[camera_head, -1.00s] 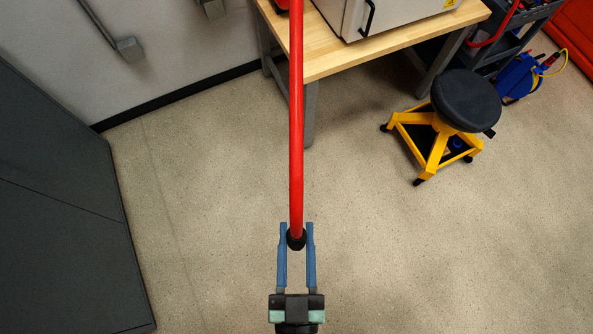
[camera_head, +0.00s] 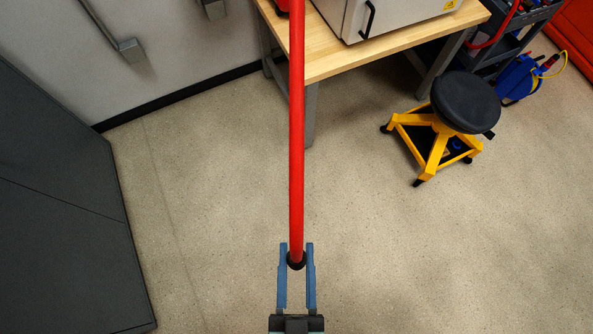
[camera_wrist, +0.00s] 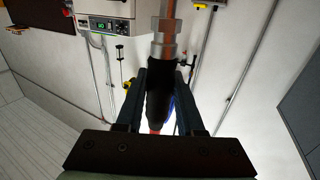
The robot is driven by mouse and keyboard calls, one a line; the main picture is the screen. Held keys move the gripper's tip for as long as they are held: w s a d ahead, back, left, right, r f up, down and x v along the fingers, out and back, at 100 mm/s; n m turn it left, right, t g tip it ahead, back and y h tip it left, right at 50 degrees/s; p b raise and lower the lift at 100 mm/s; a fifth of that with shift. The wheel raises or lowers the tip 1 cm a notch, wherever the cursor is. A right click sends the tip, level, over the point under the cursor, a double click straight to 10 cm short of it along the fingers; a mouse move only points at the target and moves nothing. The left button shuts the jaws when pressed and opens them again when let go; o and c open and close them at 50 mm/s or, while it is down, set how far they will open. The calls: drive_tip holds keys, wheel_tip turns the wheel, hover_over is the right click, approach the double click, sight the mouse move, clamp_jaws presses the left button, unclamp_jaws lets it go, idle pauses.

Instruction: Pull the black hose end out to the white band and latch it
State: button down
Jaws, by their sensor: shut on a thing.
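The black hose end (camera_head: 296,262) is at the lower end of a straight red hose (camera_head: 297,150) in the head view. My gripper (camera_head: 296,247) is shut on it, with one blue finger on each side. In the wrist view the black hose end (camera_wrist: 160,95) sits between the fingers, and a metal fitting (camera_wrist: 165,38) with a copper-coloured tip sticks out past them. The red hose runs taut up out of the top of the head view, so its upper end is hidden. I see no white band on the visible hose.
A wooden bench (camera_head: 400,48) with a white cabinet (camera_head: 385,12) stands at the top. A yellow stool (camera_head: 437,140) with a black seat is at the right. A dark grey cabinet (camera_head: 65,215) is at the left. The floor (camera_head: 210,200) between them is clear.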

drive_tip(key=w, duration=1)
drive_tip(key=shift+w, duration=0.25)
idle(0.9)
drive_tip(key=shift+w, duration=0.1)
drive_tip(key=w+b, duration=1.1)
drive_tip(key=w, duration=2)
drive_tip(key=shift+w, duration=0.4)
